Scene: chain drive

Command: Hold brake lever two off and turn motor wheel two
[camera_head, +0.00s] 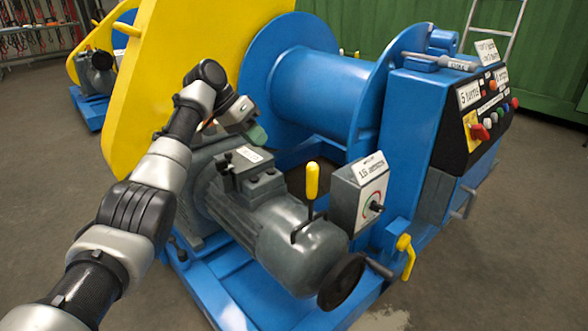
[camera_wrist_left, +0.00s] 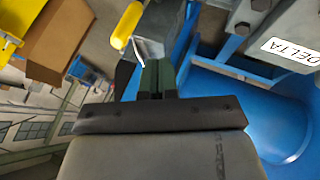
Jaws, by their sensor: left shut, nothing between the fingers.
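A brake lever with a yellow handle (camera_head: 312,180) stands up from the grey motor (camera_head: 295,240). A dark motor wheel (camera_head: 342,282) sits on the motor's near end. I cannot read a number "two" on either. My left gripper (camera_head: 257,136) is shut and empty, above the motor's terminal box, left of the lever and apart from it. In the left wrist view its green fingers (camera_wrist_left: 157,78) are together, and a yellow handle (camera_wrist_left: 126,25) shows beyond them to the left. The wheel is not clear in that view. My right gripper is not in view.
A grey switch box (camera_head: 345,203) with a dial stands right of the lever. A second yellow handle (camera_head: 405,248) is low on the right. The blue drum (camera_head: 318,90) and yellow guard (camera_head: 170,60) rise behind. Another machine (camera_head: 95,75) stands far left. Floor is clear in front.

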